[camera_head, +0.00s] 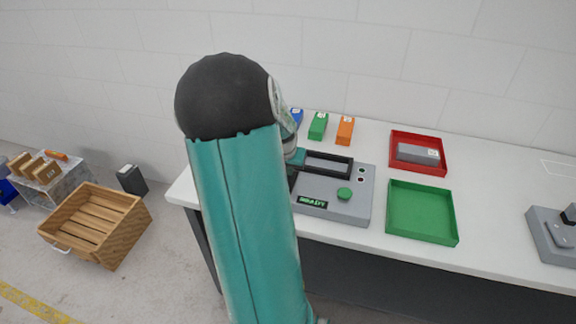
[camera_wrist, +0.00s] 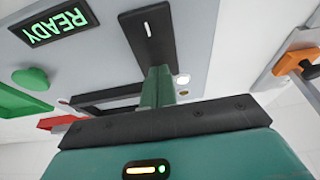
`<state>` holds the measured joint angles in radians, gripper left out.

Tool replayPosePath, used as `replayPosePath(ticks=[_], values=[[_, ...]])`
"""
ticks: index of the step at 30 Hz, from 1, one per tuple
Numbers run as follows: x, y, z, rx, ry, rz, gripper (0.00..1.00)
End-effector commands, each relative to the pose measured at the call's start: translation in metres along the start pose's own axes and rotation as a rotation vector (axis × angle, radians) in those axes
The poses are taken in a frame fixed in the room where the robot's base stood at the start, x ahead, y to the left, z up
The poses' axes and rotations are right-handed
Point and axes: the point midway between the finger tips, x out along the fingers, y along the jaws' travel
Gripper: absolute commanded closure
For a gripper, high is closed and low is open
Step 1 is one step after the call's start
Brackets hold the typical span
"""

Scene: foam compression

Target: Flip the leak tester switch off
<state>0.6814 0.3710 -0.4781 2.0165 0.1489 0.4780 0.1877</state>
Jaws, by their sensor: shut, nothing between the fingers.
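The leak tester is a grey box (camera_head: 350,208) on the white table, with a lit READY display (camera_head: 313,202), a green button (camera_head: 344,193) and a black rectangular frame (camera_head: 345,164). In the wrist view the READY display (camera_wrist: 60,24) and green button (camera_wrist: 31,79) show at the left. A black plate with a small white mark, apparently the switch (camera_wrist: 150,33), is on the grey panel. My gripper (camera_wrist: 157,72) is shut and empty, its teal fingertips at the plate's lower end; contact cannot be told. In the head view my arm hides the switch and most of the gripper.
A green tray (camera_head: 422,232) and a red tray (camera_head: 393,163) holding a grey block (camera_head: 418,154) stand right of the tester. Green (camera_head: 318,128) and orange (camera_head: 345,131) blocks stand behind it. A wooden crate (camera_head: 112,248) is on the floor left.

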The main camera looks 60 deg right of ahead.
Motion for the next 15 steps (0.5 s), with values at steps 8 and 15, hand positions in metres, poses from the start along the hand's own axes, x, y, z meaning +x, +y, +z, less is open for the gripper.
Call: replayPosePath(ticks=[8, 15], values=[[0.0025, 0.0013, -0.0010, 0.001, -0.023, 0.003, 1.00], [0.0059, 0.0007, -0.0007, 0.001, -0.067, 0.003, 1.00]])
